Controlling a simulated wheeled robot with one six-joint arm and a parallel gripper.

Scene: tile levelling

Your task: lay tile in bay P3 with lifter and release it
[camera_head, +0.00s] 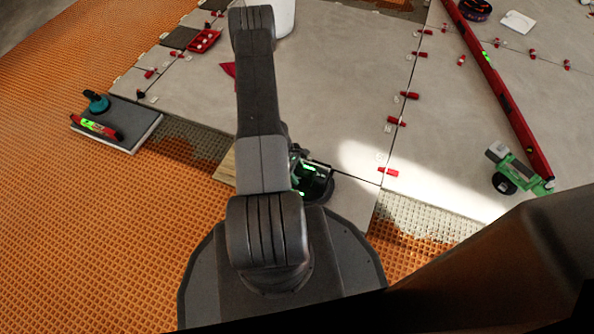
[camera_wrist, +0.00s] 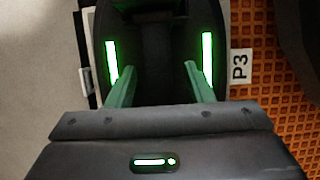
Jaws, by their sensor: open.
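My gripper (camera_head: 312,178) is low over the near edge of the tiled floor, partly hidden by my arm. In the wrist view its jaws (camera_wrist: 160,70) are open, with a green-lit strip on each side. A dark shape, apparently the lifter (camera_wrist: 160,28), lies between and beyond the jaws; I cannot tell whether they touch it. A grey tile (camera_head: 354,203) shows beneath and right of my gripper in the head view, largely hidden. The P3 label (camera_wrist: 240,67) is just right of the jaws, beside orange matting. The tile's edge fit is hidden.
A grey tile slab (camera_head: 141,126) at left carries a teal-handled tool (camera_head: 96,101) and a red level (camera_head: 94,126). Red wedges (camera_head: 389,172) line the joints. A long red bar (camera_head: 500,82) and a green tool (camera_head: 517,170) lie at right. Orange matting (camera_head: 75,220) is clear at left.

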